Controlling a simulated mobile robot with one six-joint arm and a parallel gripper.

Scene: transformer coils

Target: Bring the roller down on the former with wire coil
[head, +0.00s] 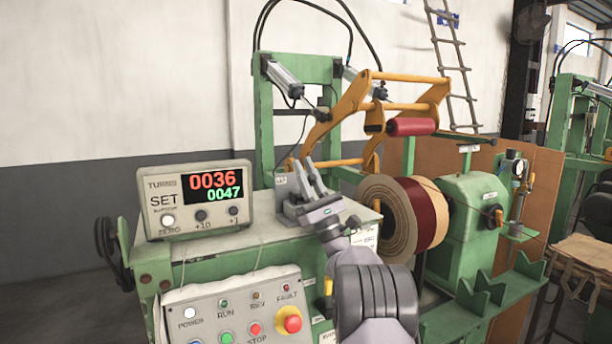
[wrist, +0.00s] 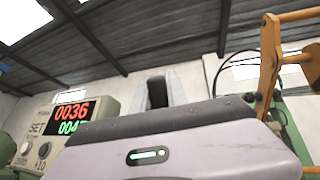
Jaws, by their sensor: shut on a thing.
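The red roller (head: 412,126) hangs on a raised orange swing frame (head: 350,104), above and apart from the coil. The former with wire coil (head: 405,215) sits on the winding machine, with tan flanges and a dark red winding. My gripper (head: 306,174) is left of the coil, at a small grey box (head: 283,186) on the machine's top. In the wrist view its two grey fingers are shut on a black lever knob (wrist: 157,93). The lever's lower part is hidden behind my gripper.
A counter display (head: 196,200) reading 0036 over 0047 stands left of my gripper. A button panel (head: 240,315) with a red stop button is below. A green headstock (head: 470,220) is right of the coil. Pneumatic cylinders and hoses are behind.

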